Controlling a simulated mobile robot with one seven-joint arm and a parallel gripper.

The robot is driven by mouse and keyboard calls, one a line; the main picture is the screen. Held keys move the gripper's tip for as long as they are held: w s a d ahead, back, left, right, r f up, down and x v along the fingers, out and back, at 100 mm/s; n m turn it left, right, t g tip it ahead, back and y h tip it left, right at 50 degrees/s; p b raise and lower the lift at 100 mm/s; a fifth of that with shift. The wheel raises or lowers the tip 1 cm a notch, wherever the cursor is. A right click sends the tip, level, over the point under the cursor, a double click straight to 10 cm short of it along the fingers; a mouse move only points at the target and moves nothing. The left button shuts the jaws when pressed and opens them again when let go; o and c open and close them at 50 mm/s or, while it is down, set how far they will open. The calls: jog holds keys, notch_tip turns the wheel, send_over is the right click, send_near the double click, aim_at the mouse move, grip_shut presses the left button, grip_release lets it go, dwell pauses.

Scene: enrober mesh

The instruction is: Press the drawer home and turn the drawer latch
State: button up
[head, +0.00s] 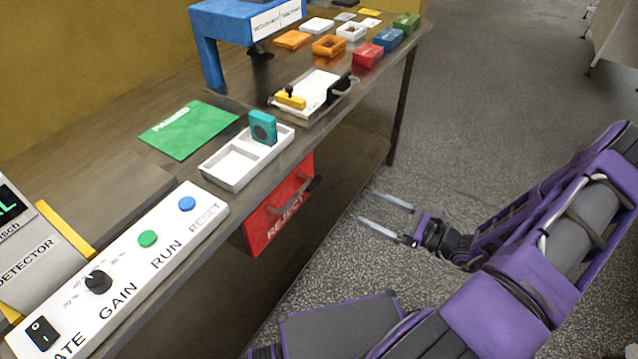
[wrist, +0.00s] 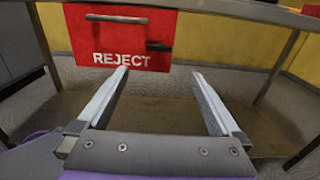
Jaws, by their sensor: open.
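The red drawer front (head: 262,228), lettered REJECT, sits under the bench's front edge. It also shows at the top of the wrist view (wrist: 98,38). A grey bar handle (head: 290,197) crosses it. A small dark piece, which looks like the latch (wrist: 158,46), is at its right side in the wrist view; its turn is hard to read. I cannot tell how far the drawer stands out. My gripper (head: 362,207) is open and empty, to the right of the drawer in the head view. Its fingers (wrist: 160,74) point toward the drawer front, apart from it.
The bench (head: 110,140) carries a control panel (head: 130,250), a white tray (head: 235,184) holding a teal block (head: 263,128), a green sheet (head: 188,130), a blue stand (head: 213,65) and several small bins. A bench leg (head: 404,105) stands beyond. Floor around my gripper is clear.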

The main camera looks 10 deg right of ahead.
aim_at(317, 184)
jog(key=x, duration=1.6)
jog(key=shift+a+b, duration=0.1)
jog(key=shift+b, duration=0.3)
jog(key=c, duration=1.3)
